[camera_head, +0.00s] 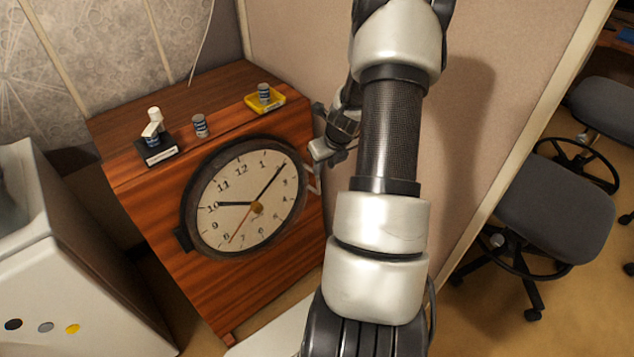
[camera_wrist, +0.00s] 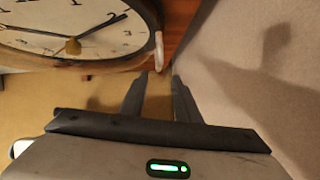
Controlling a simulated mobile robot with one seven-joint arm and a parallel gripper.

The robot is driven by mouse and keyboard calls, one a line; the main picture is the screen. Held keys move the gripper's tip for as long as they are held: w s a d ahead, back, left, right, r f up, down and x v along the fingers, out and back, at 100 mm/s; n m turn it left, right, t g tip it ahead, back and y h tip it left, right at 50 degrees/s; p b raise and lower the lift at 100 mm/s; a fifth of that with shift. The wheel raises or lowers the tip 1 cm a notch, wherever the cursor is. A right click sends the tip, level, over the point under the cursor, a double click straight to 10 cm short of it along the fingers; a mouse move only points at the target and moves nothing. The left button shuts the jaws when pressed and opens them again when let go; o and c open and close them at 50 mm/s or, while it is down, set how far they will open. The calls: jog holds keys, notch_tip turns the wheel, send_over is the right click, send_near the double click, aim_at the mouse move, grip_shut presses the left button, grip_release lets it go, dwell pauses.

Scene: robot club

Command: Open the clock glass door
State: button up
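The round clock (camera_head: 248,198) has a dark rim and a cream face, and sits on the front of a wooden cabinet. Its glass door looks shut against the face. A pale handle (camera_wrist: 158,48) stands at the clock's right rim; it also shows in the head view (camera_head: 313,180), close to my gripper. In the wrist view my gripper (camera_wrist: 159,76) has its two dark fingers apart with nothing between them. The handle is just beyond the fingertips. In the head view the fingers are mostly hidden beside the cabinet's right edge.
The wooden cabinet (camera_head: 215,290) carries small bottles, a black holder (camera_head: 157,155) and a yellow tray (camera_head: 265,103) on top. A beige partition (camera_head: 290,50) stands close on the right. A white machine (camera_head: 75,290) is at left; office chairs (camera_head: 555,215) are at right.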

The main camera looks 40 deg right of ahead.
aim_at(318, 179)
jog(key=b+x, duration=0.2)
jog(key=x, duration=1)
jog(key=shift+s, duration=0.1)
grip_shut()
